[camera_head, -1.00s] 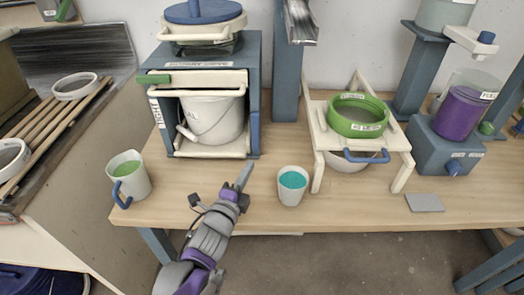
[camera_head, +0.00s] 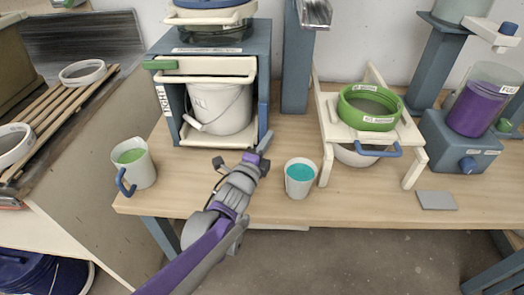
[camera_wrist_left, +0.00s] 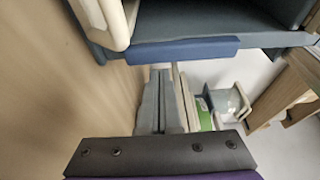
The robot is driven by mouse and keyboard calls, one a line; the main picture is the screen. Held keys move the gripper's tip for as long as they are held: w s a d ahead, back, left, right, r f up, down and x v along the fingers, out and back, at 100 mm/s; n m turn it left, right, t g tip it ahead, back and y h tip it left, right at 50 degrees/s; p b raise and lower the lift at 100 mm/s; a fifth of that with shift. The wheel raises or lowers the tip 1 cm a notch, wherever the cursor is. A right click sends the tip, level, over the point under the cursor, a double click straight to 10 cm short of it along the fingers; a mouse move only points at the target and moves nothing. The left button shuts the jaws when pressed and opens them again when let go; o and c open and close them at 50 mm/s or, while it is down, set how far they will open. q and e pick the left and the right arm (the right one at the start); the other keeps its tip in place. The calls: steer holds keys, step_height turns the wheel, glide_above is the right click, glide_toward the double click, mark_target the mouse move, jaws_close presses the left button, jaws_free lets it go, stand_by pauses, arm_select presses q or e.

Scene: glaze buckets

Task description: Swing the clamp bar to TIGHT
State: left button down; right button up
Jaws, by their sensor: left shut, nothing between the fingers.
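The blue press frame (camera_head: 262,50) stands at the back left of the table, with a white bucket (camera_head: 220,108) inside it. A cream bar with a green end (camera_head: 162,65) crosses the front above the bucket; I cannot tell for sure whether it is the clamp bar. A label (camera_head: 163,101), which seems to read TIGHT, is on the left post. A blue grip (camera_head: 263,124) stands upright at the right post; it also shows in the wrist view (camera_wrist_left: 185,48). My left gripper (camera_head: 265,143) is shut and empty, close by this grip. Contact is unclear.
A cup of teal glaze (camera_head: 300,180) stands just right of my left gripper. A jug of green glaze (camera_head: 133,165) is at the table's left end. A cream stand with a green ring (camera_head: 370,108) is to the right. The table front between jug and cup is partly clear.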

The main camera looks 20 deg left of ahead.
arm_select(q)
steer(key=shift+w, duration=0.7)
arm_select(e)
steer(key=shift+f, duration=0.15)
